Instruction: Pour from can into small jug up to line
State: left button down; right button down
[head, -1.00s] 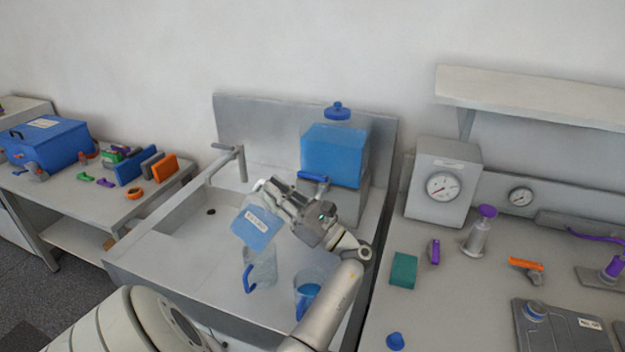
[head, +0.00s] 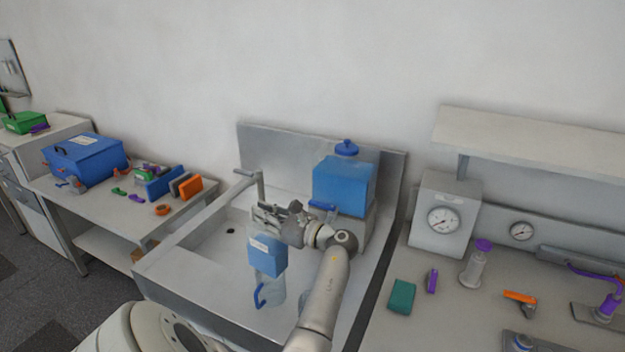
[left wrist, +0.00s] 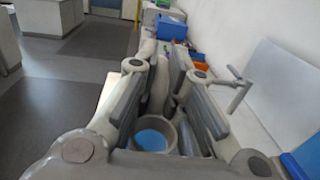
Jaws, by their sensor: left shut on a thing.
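My left gripper (head: 270,214) is shut on the can (head: 267,256), a translucent vessel with blue liquid and a white label. The can hangs nearly upright over the sink's front area. My right gripper is not in view.
A blue tank (head: 344,186) with a tap stands at the back right of the sink (head: 205,262). A faucet (head: 258,186) rises at the left. Another clear vessel (head: 304,302) is mostly hidden behind my left arm. Benches flank the sink.

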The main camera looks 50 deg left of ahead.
pick_arm(q)
jog(key=shift+a+r, duration=0.15)
jog(key=shift+r, duration=0.15)
jog(key=shift+s+r, duration=0.1)
jog(key=shift+r, duration=2.65)
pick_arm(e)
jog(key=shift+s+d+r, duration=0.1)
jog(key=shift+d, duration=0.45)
